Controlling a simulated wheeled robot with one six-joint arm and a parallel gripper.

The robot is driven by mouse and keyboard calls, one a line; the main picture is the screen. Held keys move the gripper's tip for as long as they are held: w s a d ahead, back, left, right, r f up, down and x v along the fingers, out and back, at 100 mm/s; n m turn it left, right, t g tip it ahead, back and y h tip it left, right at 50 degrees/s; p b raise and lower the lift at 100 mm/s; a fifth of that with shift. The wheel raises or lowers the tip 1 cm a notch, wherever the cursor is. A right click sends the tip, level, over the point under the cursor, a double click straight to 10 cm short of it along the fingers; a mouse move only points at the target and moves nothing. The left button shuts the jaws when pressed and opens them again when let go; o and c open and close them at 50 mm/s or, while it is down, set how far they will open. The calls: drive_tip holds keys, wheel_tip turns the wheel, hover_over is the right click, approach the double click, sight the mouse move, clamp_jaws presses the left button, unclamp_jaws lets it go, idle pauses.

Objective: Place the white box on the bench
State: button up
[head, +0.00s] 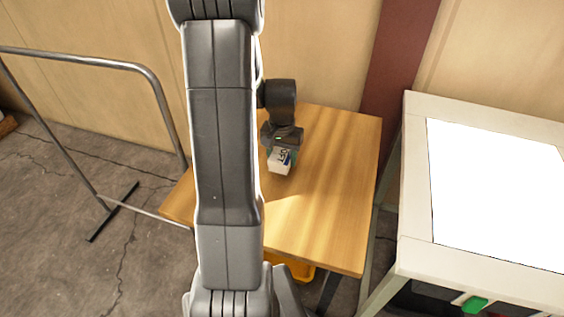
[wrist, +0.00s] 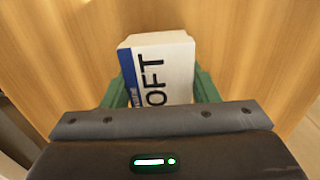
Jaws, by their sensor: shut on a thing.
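The white box (head: 279,161) has a blue stripe and dark lettering, partly readable as "OFT" in the wrist view (wrist: 162,62). My gripper (head: 281,150) is shut on it, with a green finger on each side of the box in the wrist view (wrist: 160,92). The box is over the wooden bench (head: 335,190), whose top fills the background of the wrist view (wrist: 255,60). I cannot tell whether the box touches the bench top or hangs just above it. My arm hides part of the bench's left side in the head view.
A white-framed table with a bright panel (head: 490,190) stands to the right, with a green item (head: 474,304) below its front edge. A metal rail (head: 95,62) stands at the left. A yellow object (head: 293,268) is under the bench. The bench's right side is clear.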

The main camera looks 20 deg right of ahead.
sight(282, 153)
drive_tip(key=shift+f, duration=1.3)
drive_tip(key=shift+f, duration=0.15)
drive_tip(key=o, duration=1)
wheel_tip(282, 153, up, 12)
drive_tip(key=shift+r+p, duration=0.2)
drive_tip(key=shift+p, duration=0.2)
